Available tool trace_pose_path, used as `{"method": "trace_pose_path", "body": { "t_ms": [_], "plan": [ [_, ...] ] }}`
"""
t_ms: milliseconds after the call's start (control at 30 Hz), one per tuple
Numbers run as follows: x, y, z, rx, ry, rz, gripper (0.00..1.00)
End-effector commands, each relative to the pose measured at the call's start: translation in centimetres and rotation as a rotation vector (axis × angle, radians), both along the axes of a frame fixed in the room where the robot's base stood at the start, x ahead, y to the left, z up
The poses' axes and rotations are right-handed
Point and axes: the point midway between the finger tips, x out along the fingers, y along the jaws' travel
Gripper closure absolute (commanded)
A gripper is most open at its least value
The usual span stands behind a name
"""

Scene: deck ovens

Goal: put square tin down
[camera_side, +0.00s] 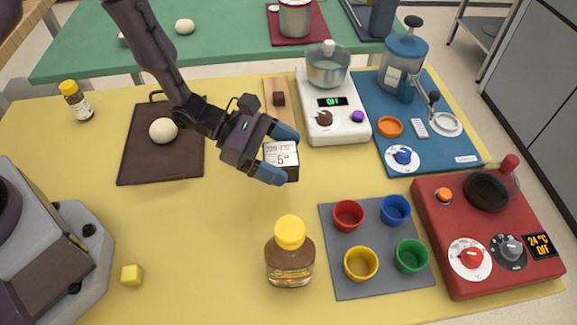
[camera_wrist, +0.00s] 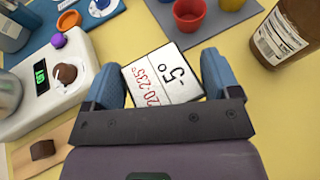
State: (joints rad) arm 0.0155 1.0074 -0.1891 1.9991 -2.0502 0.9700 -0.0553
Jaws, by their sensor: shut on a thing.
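The square tin (camera_side: 283,158) has a white printed face, with red figures and a black "5°", and dark sides. My gripper (camera_side: 277,153) is shut on it, with a blue finger at each side. The tin also shows between the fingers (camera_wrist: 163,85) in the wrist view (camera_wrist: 160,75), turned at an angle to them. It is over the middle of the yellow table (camera_side: 215,245). I cannot tell whether its underside touches the table; its lower part is partly hidden by the near finger.
A brown bottle (camera_side: 290,262) stands in front. A grey mat (camera_side: 380,285) with coloured cups is at right, a dark board (camera_side: 135,165) at left. Table between is bare.

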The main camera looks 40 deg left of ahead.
Motion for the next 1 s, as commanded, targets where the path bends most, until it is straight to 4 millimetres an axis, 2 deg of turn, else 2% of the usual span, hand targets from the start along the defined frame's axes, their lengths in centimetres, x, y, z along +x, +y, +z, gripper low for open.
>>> {"method": "trace_pose_path", "body": {
  "t_ms": [233,433,833,867,933,1000],
  "plan": [
    [1.4,-0.8,-1.9,-0.001,0.001,-0.001,0.48],
    [1.3,-0.8,-4.6,-0.001,0.0,-0.002,0.48],
    [1.3,-0.7,-5.1,-0.002,-0.001,0.0,0.48],
    [1.3,-0.7,-5.1,0.0,0.001,0.0,0.16],
    [1.3,-0.7,-5.1,0.0,0.0,0.0,0.0],
    [1.3,-0.7,-5.1,0.0,0.0,0.0,0.0]
  ]
}}
